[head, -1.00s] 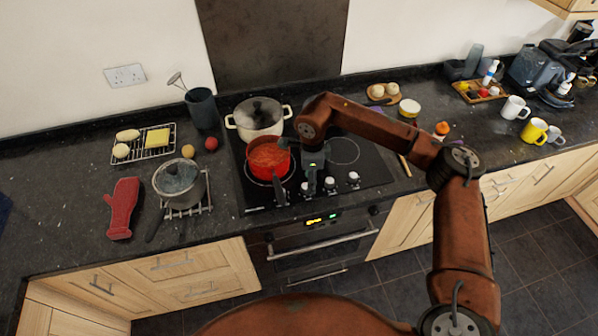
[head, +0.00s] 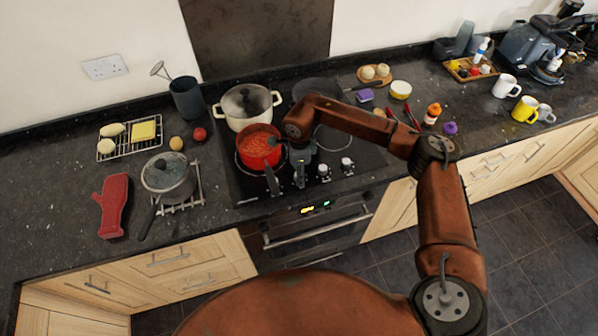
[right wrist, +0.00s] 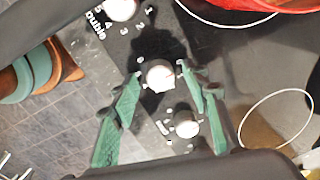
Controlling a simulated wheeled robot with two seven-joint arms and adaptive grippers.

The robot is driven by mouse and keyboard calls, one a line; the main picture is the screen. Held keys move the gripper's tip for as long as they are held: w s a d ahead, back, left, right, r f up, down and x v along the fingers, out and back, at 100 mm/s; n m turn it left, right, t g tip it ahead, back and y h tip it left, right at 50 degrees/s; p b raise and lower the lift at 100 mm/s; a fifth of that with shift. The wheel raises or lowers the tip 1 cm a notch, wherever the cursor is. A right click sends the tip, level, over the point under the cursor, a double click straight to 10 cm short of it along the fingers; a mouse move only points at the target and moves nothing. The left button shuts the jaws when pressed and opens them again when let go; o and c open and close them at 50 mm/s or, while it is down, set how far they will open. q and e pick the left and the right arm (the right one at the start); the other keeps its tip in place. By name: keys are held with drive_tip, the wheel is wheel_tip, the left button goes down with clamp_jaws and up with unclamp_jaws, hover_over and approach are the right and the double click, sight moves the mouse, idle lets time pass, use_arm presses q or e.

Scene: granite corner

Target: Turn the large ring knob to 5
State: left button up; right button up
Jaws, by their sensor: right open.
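White hob knobs stand in a row on the front of the black hob (head: 365,172). In the right wrist view, one knob (right wrist: 160,75) sits between my open right fingers (right wrist: 160,80), near the tips, with a gap on each side. Another knob (right wrist: 122,8) at the top has digits and the word "Double" beside it. A third knob (right wrist: 187,125) lies below the middle one. I cannot tell which knob is the large ring's, nor the middle knob's setting. In the head view, my right gripper (head: 300,172) hangs over the hob front. My left gripper is out of view.
A red pot (head: 259,147) of red food stands left of my right gripper, its black handle (head: 271,181) pointing forward close by. A cream pot (head: 247,107) is behind it. A grey saucepan (head: 168,178) is further left. Worktop right of the hob is partly clear.

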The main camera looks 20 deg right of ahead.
drive_tip(key=c, duration=0.8)
clamp_jaws()
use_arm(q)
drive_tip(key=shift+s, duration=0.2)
